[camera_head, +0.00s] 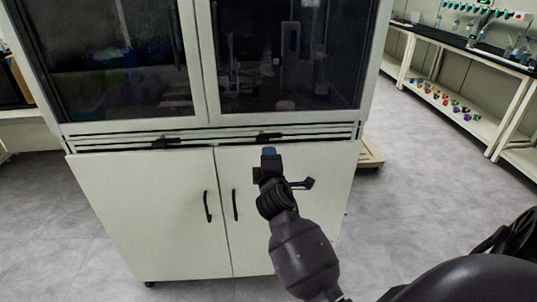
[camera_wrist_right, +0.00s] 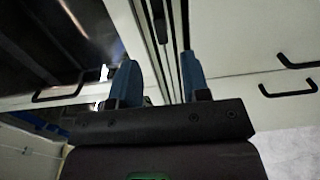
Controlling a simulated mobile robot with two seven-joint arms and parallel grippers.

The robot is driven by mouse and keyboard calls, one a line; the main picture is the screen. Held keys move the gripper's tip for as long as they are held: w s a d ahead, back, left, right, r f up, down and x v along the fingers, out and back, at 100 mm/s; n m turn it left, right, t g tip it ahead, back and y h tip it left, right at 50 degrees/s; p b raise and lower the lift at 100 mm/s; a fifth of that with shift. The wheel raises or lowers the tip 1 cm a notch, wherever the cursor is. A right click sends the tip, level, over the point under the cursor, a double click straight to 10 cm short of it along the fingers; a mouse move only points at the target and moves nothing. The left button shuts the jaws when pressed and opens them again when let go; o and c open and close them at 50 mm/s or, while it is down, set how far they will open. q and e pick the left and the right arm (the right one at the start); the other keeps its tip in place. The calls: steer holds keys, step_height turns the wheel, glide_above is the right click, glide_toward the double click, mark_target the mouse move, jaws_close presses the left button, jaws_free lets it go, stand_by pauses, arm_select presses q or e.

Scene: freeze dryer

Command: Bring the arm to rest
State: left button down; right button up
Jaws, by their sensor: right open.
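My right arm reaches up from the lower right in the head view. Its gripper (camera_head: 269,153) is in front of the white cabinet (camera_head: 165,215), near the ledge between the dark glass doors and the lower doors. In the right wrist view the two blue fingers of the right gripper (camera_wrist_right: 158,80) stand apart with nothing between them. Beyond the fingers are the cabinet's ledge and its black handles. My left gripper is not in view.
The upper part of the cabinet has dark glass doors (camera_head: 285,60). The lower doors have black handles (camera_head: 207,206). A wooden pallet (camera_head: 371,153) lies behind the cabinet at right. A lab bench (camera_head: 470,45) with a shelf of coloured items stands at far right. Grey floor between is clear.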

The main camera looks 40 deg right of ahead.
stand_by(0.6)
steer(key=s+a+f+m+y, duration=0.6)
steer(key=a+f+m+y, duration=0.1)
steer(key=a+m, duration=0.15)
steer(key=s+a+f+m+g+y, duration=0.1)
steer(key=s+f+g, duration=0.1)
steer(key=s+f, duration=0.5)
steer(key=s+a+f+m+g+y, duration=0.1)
steer(key=s+f, duration=0.7)
steer(key=s, duration=0.8)
steer(key=shift+s+a+g+y, duration=0.3)
steer(key=shift+s+a+g, duration=0.1)
steer(key=shift+a+g, duration=0.25)
steer(key=shift+f, duration=0.1)
